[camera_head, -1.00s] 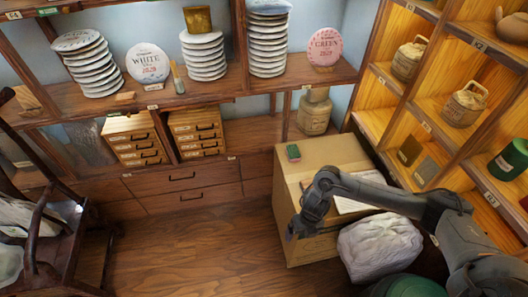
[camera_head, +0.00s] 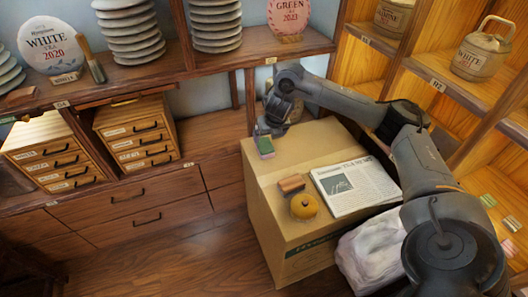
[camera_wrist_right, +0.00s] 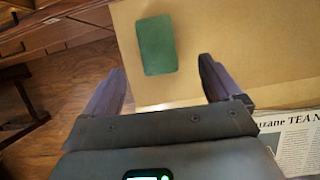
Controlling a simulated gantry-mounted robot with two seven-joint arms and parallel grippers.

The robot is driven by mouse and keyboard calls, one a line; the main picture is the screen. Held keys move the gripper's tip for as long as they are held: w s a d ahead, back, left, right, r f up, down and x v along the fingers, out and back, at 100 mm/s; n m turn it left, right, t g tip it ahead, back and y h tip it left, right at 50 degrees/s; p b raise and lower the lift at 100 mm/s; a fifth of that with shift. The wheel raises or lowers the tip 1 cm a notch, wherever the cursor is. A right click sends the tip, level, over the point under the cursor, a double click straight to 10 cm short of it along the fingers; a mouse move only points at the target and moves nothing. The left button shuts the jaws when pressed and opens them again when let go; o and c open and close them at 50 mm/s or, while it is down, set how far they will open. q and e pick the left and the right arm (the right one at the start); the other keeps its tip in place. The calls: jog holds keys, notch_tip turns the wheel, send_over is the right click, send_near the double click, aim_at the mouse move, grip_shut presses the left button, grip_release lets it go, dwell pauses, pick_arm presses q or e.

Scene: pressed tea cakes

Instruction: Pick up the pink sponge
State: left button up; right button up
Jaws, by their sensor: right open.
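A small sponge (camera_head: 265,147) lies on the back left corner of the cardboard box. Its top is green and a pinkish side shows below it. In the right wrist view only the green top of the sponge (camera_wrist_right: 156,45) shows, ahead of the fingers. My right gripper (camera_head: 268,129) is open and empty, close behind and above the sponge in the head view. In the right wrist view the two fingers of my right gripper (camera_wrist_right: 160,70) are spread wider than the sponge, which lies between and beyond the tips. My left gripper is out of view.
The cardboard box (camera_head: 290,240) also carries a brown block (camera_head: 291,184), a round yellow-orange pot (camera_head: 304,206) and a newspaper (camera_head: 355,187). A white wrapped bundle (camera_head: 368,255) stands beside it. Shelves with stacked tea cakes (camera_head: 215,20) rise behind; the floor at left is clear.

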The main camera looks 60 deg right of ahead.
aim_at(265, 146)
jog(key=x, duration=0.2)
jog(key=b+x, duration=0.1)
jog(key=x, duration=0.1)
jog(key=shift+s+a+f, duration=0.1)
jog(key=shift+s+a, duration=0.05)
jog(key=shift+a, duration=0.1)
jog(key=shift+w+d+f+b, duration=0.15)
jog(key=shift+w+f+b, duration=0.1)
jog(key=shift+f+b, duration=0.25)
jog(key=b+x, duration=0.2)
jog(key=x, duration=0.1)
jog(key=shift+f, duration=0.1)
jog(key=shift+w+f+b, duration=0.25)
jog(key=shift+f+b, duration=0.15)
jog(key=c, duration=0.9)
jog(key=shift+c, duration=0.7)
